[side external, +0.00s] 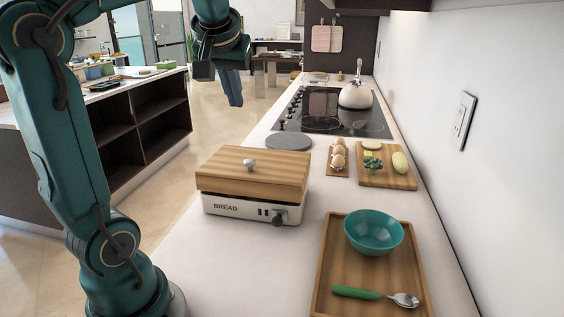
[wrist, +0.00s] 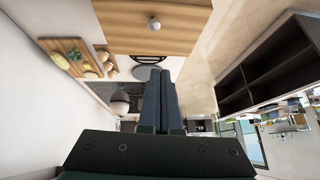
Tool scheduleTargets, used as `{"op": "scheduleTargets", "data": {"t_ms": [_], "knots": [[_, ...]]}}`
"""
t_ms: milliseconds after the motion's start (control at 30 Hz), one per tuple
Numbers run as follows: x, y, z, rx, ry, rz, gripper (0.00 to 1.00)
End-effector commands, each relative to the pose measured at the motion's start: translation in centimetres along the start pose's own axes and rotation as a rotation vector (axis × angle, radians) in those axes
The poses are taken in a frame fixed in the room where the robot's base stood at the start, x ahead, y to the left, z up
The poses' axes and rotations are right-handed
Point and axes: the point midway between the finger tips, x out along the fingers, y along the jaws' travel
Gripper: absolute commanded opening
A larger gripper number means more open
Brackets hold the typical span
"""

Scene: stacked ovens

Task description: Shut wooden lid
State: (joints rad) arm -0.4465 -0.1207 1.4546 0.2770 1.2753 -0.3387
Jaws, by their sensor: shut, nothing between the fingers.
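The wooden lid (side external: 232,164), with a small pale knob on top, lies over the white bread box (side external: 228,208) marked "BREAD" in the side view. It looks flat and down on the box, with no clear gap at the front edge. In the wrist view the lid (wrist: 125,22) shows at the top, with its knob. My gripper (side external: 236,103) is shut and empty, fingers pointing down, in the air apart from the lid and above it in the side view. The shut fingers also show in the wrist view (wrist: 160,75). The inside of the box is hidden.
A wooden tray (side external: 333,262) with a teal bowl (side external: 374,233) and a green-handled spoon (side external: 370,294) lies right of the box. Behind are a grey disc (side external: 289,142), eggs (side external: 339,156), a cutting board (side external: 398,180) with food and a kettle (side external: 356,96) on the hob. A wall bounds the right.

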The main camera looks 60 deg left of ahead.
Motion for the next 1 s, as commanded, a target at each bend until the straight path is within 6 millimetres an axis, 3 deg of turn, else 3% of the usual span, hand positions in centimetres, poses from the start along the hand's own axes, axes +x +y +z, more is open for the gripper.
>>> {"op": "scheduleTargets", "data": {"t_ms": [267,767,1000], "knots": [[1.8,1.7,-0.2,0.045,-0.022,0.012,0.0],[11.3,1.7,0.1,0.042,-0.026,0.011,0.0],[13.0,1.6,2.1,0.044,-0.021,0.012,0.0]]}}
